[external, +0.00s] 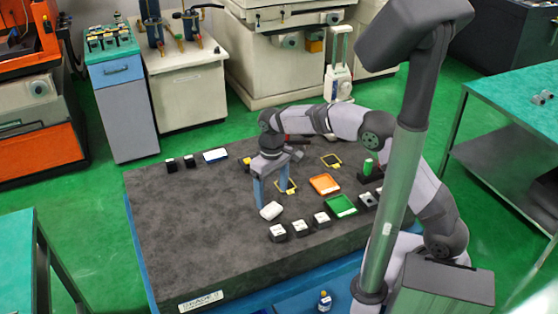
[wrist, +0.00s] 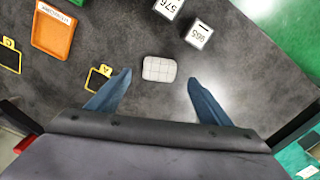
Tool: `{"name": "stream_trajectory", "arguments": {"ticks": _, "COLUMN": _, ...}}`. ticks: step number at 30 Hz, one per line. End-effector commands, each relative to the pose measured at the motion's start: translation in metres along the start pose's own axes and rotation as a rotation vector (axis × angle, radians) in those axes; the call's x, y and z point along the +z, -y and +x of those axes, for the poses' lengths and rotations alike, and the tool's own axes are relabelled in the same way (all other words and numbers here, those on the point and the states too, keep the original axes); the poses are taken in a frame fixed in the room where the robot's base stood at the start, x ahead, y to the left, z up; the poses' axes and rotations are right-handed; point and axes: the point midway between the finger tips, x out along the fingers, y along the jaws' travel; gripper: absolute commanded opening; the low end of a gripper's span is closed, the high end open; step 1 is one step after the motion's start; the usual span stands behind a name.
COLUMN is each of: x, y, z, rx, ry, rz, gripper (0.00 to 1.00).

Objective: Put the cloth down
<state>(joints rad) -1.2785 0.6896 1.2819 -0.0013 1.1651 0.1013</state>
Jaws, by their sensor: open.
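The cloth (external: 271,210) is a small white pad lying flat on the dark table top. In the wrist view the cloth (wrist: 159,69) shows a faint grid of lines and lies between the two blue fingertips, with a gap on each side. My gripper (external: 275,198) points down over the table just behind the cloth, and its fingers are spread wide. In the wrist view my gripper (wrist: 159,78) is open and holds nothing. The exact height of the fingertips above the table is hard to tell.
Several white-topped numbered blocks (external: 300,228) stand near the front edge. An orange tray (external: 325,184) and a green tray (external: 341,206) lie to the right. A yellow-outlined mark (wrist: 98,78) is left of the cloth.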

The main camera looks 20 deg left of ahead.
Motion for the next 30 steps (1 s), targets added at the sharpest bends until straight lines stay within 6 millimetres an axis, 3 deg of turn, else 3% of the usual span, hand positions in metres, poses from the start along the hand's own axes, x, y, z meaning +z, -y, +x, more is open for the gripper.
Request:
{"name": "stream_trajectory", "arguments": {"ticks": 10, "x": -0.001, "y": 0.0, "z": -0.051, "rx": 0.0, "ry": -0.002, "rz": 0.0, "gripper": 0.73}}
{"name": "stream_trajectory", "arguments": {"ticks": 23, "x": 0.001, "y": -0.003, "z": -0.061, "rx": 0.0, "ry": 0.001, "rz": 0.005, "gripper": 0.73}}
{"name": "stream_trajectory", "arguments": {"ticks": 26, "x": 0.004, "y": -0.018, "z": -0.06, "rx": 0.001, "ry": 0.002, "rz": 0.032, "gripper": 0.73}}
{"name": "stream_trajectory", "arguments": {"ticks": 30, "x": 0.02, "y": -0.07, "z": -0.057, "rx": 0.001, "ry": 0.002, "rz": 0.129, "gripper": 0.73}}
